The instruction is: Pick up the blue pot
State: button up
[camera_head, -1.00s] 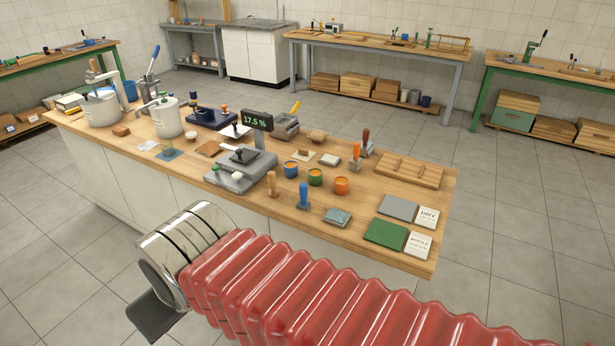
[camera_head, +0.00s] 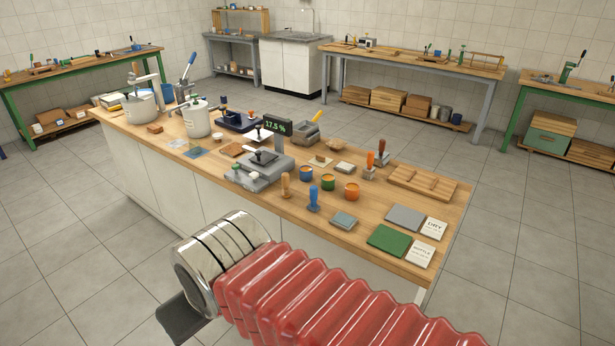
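The blue pot (camera_head: 306,174) is a small round pot with an orange-yellow inside. It stands upright on the wooden top of the long bench (camera_head: 452,205), at the left end of a short row with a green pot (camera_head: 328,182) and an orange pot (camera_head: 352,192). My arm, with red bellows and a chrome end, reaches in from the bottom right, in front of the bench. A dark part of my gripper (camera_head: 186,318) shows under the chrome end, well apart from the blue pot. The fingers are mostly hidden, and nothing held is visible.
A brown-handled stamp (camera_head: 285,186) and a blue-handled stamp (camera_head: 314,199) stand in front of the pots. A grey scale (camera_head: 258,170) with a 17.5 % display is to their left. A green mat (camera_head: 388,240) lies right. Tiled floor is open around the bench.

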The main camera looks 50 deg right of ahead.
aim_at(306, 172)
jog(key=z, duration=0.75)
jog(key=i, duration=1)
